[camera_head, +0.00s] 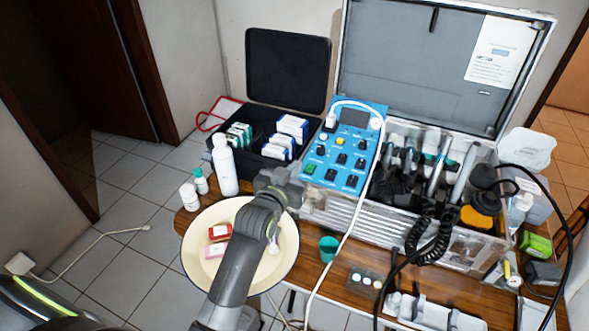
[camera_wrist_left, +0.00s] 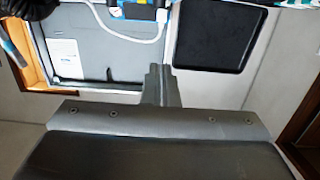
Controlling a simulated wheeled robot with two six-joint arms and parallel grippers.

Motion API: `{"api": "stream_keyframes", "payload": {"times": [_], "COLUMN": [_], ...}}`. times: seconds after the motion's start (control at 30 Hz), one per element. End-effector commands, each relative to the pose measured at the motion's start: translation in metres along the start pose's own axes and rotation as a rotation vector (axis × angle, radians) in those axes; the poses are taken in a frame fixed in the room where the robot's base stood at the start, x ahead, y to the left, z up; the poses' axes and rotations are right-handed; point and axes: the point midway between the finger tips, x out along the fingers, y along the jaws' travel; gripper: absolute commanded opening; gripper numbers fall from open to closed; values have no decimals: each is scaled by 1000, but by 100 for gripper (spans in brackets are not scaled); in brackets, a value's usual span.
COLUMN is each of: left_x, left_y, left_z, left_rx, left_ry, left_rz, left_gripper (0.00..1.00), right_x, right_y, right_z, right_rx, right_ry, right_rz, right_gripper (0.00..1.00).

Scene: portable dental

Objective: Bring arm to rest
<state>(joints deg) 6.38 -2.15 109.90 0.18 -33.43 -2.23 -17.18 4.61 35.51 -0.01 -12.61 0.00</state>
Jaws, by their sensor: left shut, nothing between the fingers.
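My left arm reaches in from the bottom of the head view over a round cream plate (camera_head: 200,285). My left gripper (camera_head: 284,186) is near the table's middle, in front of the black case and the blue control unit. In the left wrist view its fingers (camera_wrist_left: 161,84) are together with nothing between them. That view shows the room upside down. My right gripper is not in view. The arm hides part of the plate.
A red box (camera_head: 220,231) lies on the plate. A white bottle (camera_head: 224,166), black case (camera_head: 288,70), blue control unit (camera_head: 345,150) and open metal case (camera_head: 440,60) with corded handpieces crowd the wooden table (camera_head: 330,277). A green cup (camera_head: 328,248) stands right of the plate.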

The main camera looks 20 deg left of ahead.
Motion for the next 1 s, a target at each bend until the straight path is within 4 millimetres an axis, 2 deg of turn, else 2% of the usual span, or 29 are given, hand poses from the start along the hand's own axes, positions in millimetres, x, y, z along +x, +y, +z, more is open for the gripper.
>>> {"api": "stream_keyframes", "payload": {"times": [0.33,0.47,0.57,0.67,0.7,0.73,0.83,1.0], "left_x": [0,-16,-48,-101,-124,-141,-190,-258], "left_y": [0,-9,-25,-43,-50,-54,-64,-74], "left_z": [1,21,56,100,116,125,150,172], "left_rx": [0,5,13,22,25,28,33,38], "left_ry": [-3,-72,-207,-397,-476,-529,-682,-880], "left_rz": [-1,-13,-37,-69,-82,-91,-115,-146], "left_gripper": [0,0,0,0,0,0,0,0], "right_x": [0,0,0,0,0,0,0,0], "right_y": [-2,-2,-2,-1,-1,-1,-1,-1], "right_z": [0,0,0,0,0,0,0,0], "right_rx": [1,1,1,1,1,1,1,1], "right_ry": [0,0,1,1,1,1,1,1], "right_rz": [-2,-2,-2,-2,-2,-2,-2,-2], "right_gripper": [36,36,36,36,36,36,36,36]}}
